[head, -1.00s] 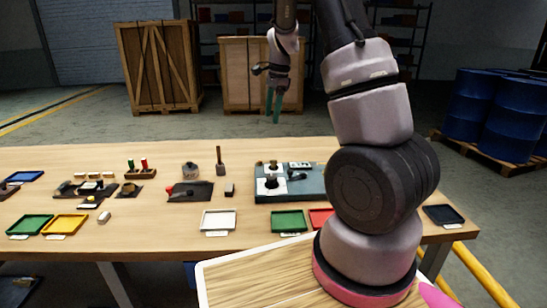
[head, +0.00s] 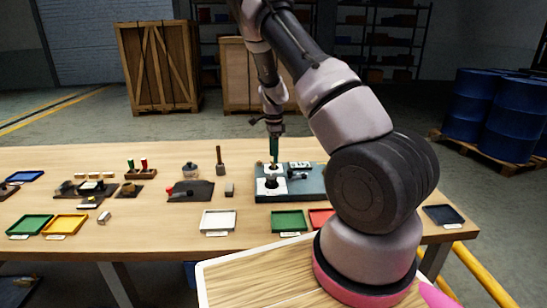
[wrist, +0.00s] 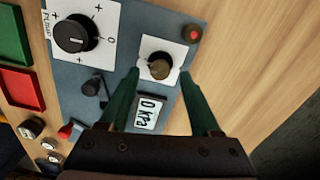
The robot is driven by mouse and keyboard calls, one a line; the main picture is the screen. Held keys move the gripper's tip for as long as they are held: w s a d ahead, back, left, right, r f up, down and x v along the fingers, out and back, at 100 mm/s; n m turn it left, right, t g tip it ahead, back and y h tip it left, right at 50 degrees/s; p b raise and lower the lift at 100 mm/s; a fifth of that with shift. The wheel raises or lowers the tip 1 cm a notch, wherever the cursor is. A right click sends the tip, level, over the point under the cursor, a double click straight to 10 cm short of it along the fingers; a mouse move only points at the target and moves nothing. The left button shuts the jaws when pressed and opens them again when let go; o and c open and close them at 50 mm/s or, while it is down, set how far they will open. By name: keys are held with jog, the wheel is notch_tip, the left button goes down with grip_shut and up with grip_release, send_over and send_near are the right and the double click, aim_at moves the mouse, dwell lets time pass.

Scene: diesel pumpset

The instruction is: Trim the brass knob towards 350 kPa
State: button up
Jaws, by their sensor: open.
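The brass knob (wrist: 160,69) sits on a small white plate on the blue-grey panel (wrist: 205,12). In the wrist view the open green fingers of my gripper (wrist: 159,74) reach to either side of it. I cannot tell whether they touch it. In the head view my gripper (head: 274,150) points down over the back left of the panel (head: 308,193).
A large black dial (wrist: 75,35) on a white plate, a black lever (wrist: 92,87) and a red button (wrist: 192,34) are on the panel. Green (head: 288,221) and white (head: 218,221) trays lie in front. Bare tabletop lies beside the panel.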

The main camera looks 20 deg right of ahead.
jog(key=shift+f, duration=0.8)
grip_shut()
jog(key=n, duration=0.3)
jog(key=shift+n, duration=0.4)
jog(key=shift+r+n, duration=0.1)
jog(key=shift+n, duration=1.8)
